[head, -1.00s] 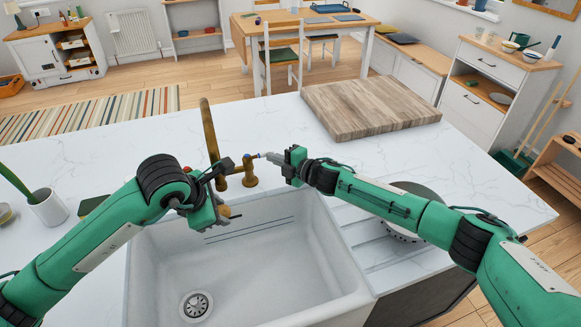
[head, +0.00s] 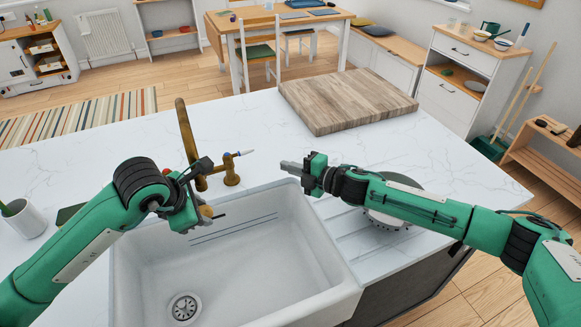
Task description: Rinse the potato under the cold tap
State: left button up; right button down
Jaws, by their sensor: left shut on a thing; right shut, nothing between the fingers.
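The brass tap (head: 186,130) stands at the far rim of the white sink (head: 340,285). Its lever (head: 240,154), with a blue mark, points right above a brass base. My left gripper (head: 206,219) is over the sink's back left part, just below and in front of the tap. It is shut on a small brownish thing, apparently the potato (head: 207,211), mostly hidden by the fingers. My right gripper (head: 284,165) is shut and empty, to the right of the lever and apart from it, above the counter. I cannot make out any running water.
A wooden board (head: 345,100) lies on the white counter (head: 110,135) behind my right gripper. A round grey thing (head: 388,219) sits on the drainer, partly under my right arm. A white pot (head: 25,219) stands at the left. The basin around the drain (head: 184,307) is clear.

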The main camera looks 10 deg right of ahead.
dwell(0.3)
pick_arm(q)
jog(key=shift+s+a, duration=0.3)
jog(key=shift+s, duration=0.1)
jog(key=s+a+b, duration=0.3)
jog(key=s, duration=0.3)
jog(key=shift+a, duration=0.4)
jog(key=shift+r, duration=0.1)
dwell(0.9)
jog(key=s+a+r, duration=0.2)
jog(key=s+r, duration=0.1)
jog(key=s, duration=0.1)
jog(key=shift+a+r, duration=0.4)
dwell(0.3)
dwell(1.0)
